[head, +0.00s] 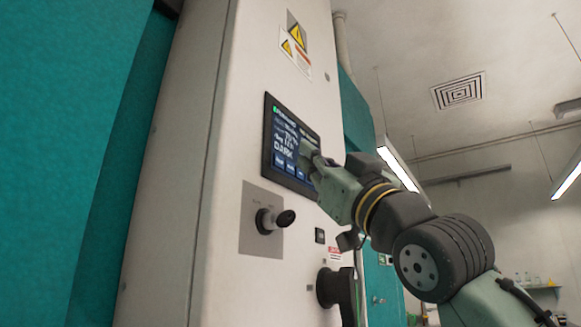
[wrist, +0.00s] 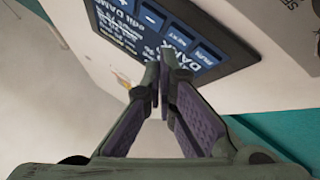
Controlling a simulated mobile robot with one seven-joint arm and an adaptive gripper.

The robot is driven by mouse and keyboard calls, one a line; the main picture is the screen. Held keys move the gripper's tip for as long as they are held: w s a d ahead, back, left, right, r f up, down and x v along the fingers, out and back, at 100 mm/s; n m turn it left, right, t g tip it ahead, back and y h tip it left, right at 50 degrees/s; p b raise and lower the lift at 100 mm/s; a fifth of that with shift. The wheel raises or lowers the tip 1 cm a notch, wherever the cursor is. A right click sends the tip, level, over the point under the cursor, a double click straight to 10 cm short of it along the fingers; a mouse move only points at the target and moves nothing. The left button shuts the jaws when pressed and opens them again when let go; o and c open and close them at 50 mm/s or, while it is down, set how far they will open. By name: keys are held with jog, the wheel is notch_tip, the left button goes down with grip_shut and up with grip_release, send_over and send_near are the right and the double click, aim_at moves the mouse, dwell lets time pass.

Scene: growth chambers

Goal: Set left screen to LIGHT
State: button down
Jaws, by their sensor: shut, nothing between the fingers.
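The screen (head: 283,143) is a dark touch panel with a black frame on the white cabinet front, with lines of pale text and a row of blue buttons along its bottom. In the wrist view the screen (wrist: 205,45) appears upside down; its text includes what reads as "DARK" and "edit DARK", and the buttons seem to read plus, minus, NEXT and RUN. My gripper (head: 310,157) is shut and empty, in front of the screen's right part. In the wrist view its fingertips (wrist: 165,72) meet near the panel's button edge. I cannot tell whether they touch the glass.
Below the screen are a black knob (head: 275,221) on a grey plate and a black door handle (head: 335,288). Warning labels (head: 297,42) are above it. A teal panel (head: 75,130) stands at left. The room to the right is open, with ceiling lights above.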

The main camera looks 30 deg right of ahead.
jog(key=shift+w+y, duration=0.1)
jog(key=shift+y, duration=0.2)
jog(key=shift+w+a, duration=0.15)
jog(key=shift+w, duration=0.15)
jog(key=shift+w+a, duration=0.1)
jog(key=shift+w, duration=0.2)
dwell(0.7)
jog(key=shift+s, duration=0.1)
jog(key=shift+s+d+p, duration=0.25)
jog(key=shift+s+p, duration=0.25)
jog(key=shift+s, duration=0.1)
jog(key=s, duration=0.1)
jog(key=s+d+p, duration=0.1)
jog(key=s, duration=0.1)
jog(key=s+d, duration=0.1)
jog(key=shift+s+p, duration=0.3)
jog(key=shift+p, duration=0.1)
